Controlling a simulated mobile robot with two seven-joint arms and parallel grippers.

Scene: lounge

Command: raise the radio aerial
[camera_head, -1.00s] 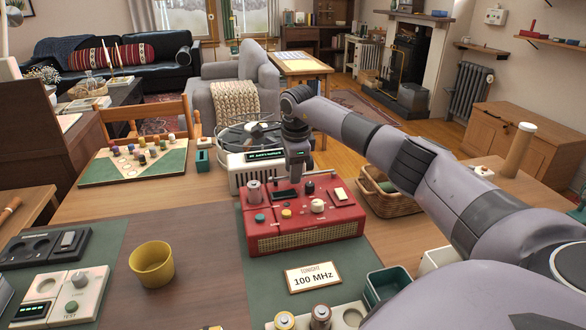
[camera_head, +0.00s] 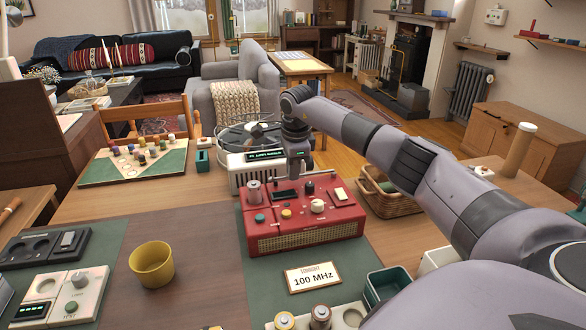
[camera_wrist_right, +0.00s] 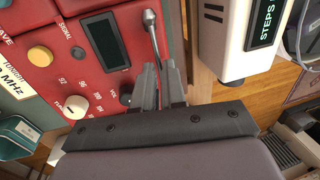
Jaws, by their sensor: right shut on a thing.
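The red radio (camera_head: 305,236) stands on the table in the head view, with knobs, a small dark display and a front grille. Its top (camera_wrist_right: 98,92) fills the left of the right wrist view. The aerial (camera_wrist_right: 153,38) is a thin metal rod with a rounded tip, lying low along the radio's edge. My right gripper (camera_wrist_right: 160,84) is shut on the aerial, its fingers hiding part of the rod. In the head view my right gripper (camera_head: 299,177) is at the radio's back edge. My left gripper is not in view.
A white device with a lit display (camera_head: 262,157) stands close behind the radio. A wicker basket (camera_head: 391,203) is at its right. A yellow cup (camera_head: 152,264) and a 100 MHz card (camera_head: 313,278) are in front.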

